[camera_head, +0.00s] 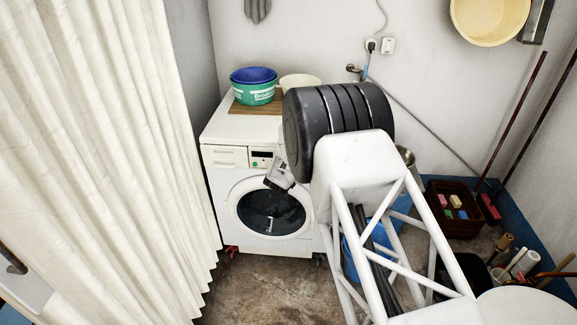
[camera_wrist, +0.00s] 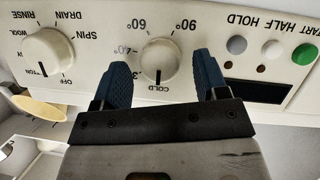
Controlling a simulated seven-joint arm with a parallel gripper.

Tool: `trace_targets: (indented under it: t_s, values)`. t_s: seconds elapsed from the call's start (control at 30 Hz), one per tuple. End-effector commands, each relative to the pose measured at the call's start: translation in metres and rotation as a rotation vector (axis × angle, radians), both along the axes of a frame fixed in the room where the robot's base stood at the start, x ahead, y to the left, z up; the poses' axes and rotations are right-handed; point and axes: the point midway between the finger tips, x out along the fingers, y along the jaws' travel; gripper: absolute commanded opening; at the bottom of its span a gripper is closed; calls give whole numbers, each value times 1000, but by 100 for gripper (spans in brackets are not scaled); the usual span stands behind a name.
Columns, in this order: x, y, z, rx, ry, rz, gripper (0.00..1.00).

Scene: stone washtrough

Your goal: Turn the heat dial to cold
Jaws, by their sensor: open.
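The white heat dial (camera_wrist: 160,57) is on the washing machine's control panel, with lettering upside down in the wrist view. Its dark pointer mark lines up with the word COLD. My gripper (camera_wrist: 163,63) is open, with one blue finger on each side of the dial and a visible gap on both sides. I cannot tell how far the fingertips are from the panel. In the head view my gripper (camera_head: 279,176) is in front of the white washing machine (camera_head: 226,185), and my arm hides the panel's right part.
A second dial (camera_wrist: 48,57), marked SPIN, DRAIN and RINSE, is left of the heat dial in the wrist view. Round buttons, including a green one (camera_wrist: 305,53), are to its right. A white curtain (camera_head: 105,150) hangs left of the machine; tubs (camera_head: 253,88) stand on top.

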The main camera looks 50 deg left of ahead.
Motion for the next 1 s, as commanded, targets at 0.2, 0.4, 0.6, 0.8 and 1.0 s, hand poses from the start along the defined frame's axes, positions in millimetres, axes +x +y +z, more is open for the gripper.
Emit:
trace_targets:
  t_s: [0.2, 0.4, 0.6, 0.8, 1.0]
  values:
    - [-6, -4, 3, 0, 0, 1, 67]
    - [-18, -14, 9, -1, 0, 1, 67]
    - [-33, -27, 18, 1, -1, 0, 67]
    - [-46, -38, 25, 1, 0, 0, 67]
    - [-54, -44, 28, 0, 0, 0, 67]
